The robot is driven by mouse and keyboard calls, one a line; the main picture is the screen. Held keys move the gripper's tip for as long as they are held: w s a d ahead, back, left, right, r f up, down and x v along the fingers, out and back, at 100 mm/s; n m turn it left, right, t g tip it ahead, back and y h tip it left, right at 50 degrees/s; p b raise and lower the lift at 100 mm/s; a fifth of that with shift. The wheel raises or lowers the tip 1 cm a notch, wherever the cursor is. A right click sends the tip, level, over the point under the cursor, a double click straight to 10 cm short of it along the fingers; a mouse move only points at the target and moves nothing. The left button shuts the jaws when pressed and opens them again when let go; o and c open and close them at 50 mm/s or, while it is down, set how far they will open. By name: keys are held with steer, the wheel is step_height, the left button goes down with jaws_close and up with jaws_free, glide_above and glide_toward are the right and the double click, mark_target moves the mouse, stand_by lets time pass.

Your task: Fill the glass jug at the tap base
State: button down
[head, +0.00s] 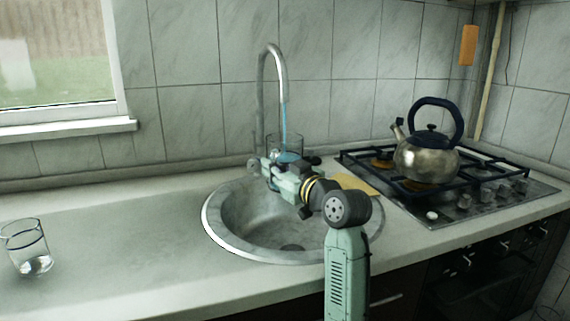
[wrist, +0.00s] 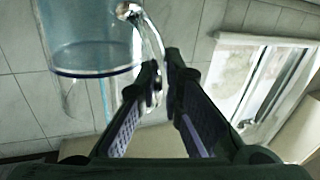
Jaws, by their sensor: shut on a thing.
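The glass jug (head: 287,144) is held over the sink, under the spout of the tall chrome tap (head: 261,100). A thin blue stream of water (head: 284,117) runs from the spout down to the jug, and blue water shows inside it. My gripper (head: 262,170) is shut on the jug, and hides its lower part in the head view. In the wrist view the jug (wrist: 90,38) shows at upper left, with a dark blue rim, beside my gripper's fingertips (wrist: 160,80). The exact grip point is hard to make out.
The round sink basin (head: 225,225) lies below. A metal kettle (head: 425,158) stands on the gas hob (head: 490,180) at right. A drinking glass (head: 27,247) stands at far left. The left counter (head: 120,220) is mostly clear.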

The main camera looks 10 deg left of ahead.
steer(key=s+d, duration=0.2)
steer(key=s, duration=0.7)
steer(key=shift+s+r+b, duration=0.15)
steer(key=shift+s+b, duration=0.15)
steer(key=shift+s, duration=0.1)
stand_by(1.0)
